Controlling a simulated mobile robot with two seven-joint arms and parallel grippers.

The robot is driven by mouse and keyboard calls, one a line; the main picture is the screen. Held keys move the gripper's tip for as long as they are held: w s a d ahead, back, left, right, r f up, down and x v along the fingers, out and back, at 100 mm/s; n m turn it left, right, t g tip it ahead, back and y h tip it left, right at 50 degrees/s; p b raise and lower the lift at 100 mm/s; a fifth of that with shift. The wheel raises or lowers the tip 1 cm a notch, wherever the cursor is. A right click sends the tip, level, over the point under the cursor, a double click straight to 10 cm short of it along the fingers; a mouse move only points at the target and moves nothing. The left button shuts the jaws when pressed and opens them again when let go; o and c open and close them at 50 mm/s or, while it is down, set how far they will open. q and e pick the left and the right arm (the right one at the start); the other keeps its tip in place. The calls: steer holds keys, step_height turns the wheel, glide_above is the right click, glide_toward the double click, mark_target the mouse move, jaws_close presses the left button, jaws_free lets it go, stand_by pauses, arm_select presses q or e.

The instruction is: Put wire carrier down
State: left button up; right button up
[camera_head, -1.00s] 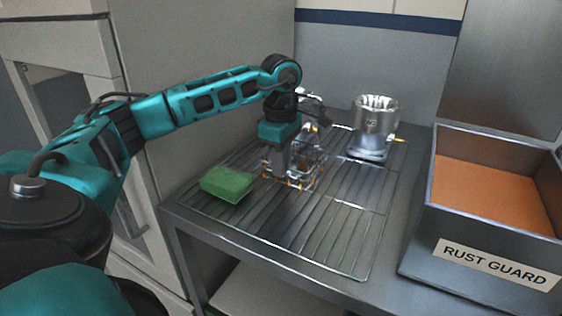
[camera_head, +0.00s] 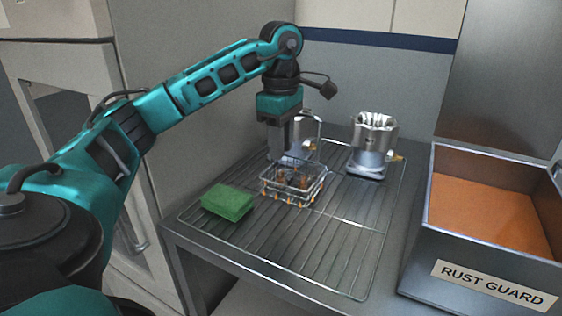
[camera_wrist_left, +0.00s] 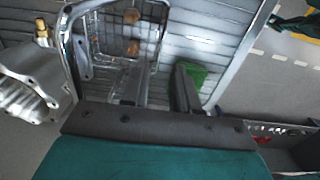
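The wire carrier (camera_head: 292,186) stands upright on the wire rack, with small brownish parts inside and a tall handle beside my gripper. It also shows in the left wrist view (camera_wrist_left: 122,38), left of and above the fingers. My left gripper (camera_head: 278,152) points down just above and at the back left of the carrier. In the left wrist view its two fingers (camera_wrist_left: 160,88) stand apart with nothing seen between them, so it is open. One finger partly overlaps the carrier's outline there. My right gripper is in neither view.
A green sponge (camera_head: 228,202) lies at the rack's left. A machined metal housing (camera_head: 372,145) stands at the back right. A dark box labelled RUST GUARD (camera_head: 490,282) with an orange inside stands at the right. The front and right of the rack (camera_head: 330,250) are bare.

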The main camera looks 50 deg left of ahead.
arm_select(q)
step_height(320, 180, up, 3)
steer(key=shift+p, duration=0.35)
stand_by(0.4)
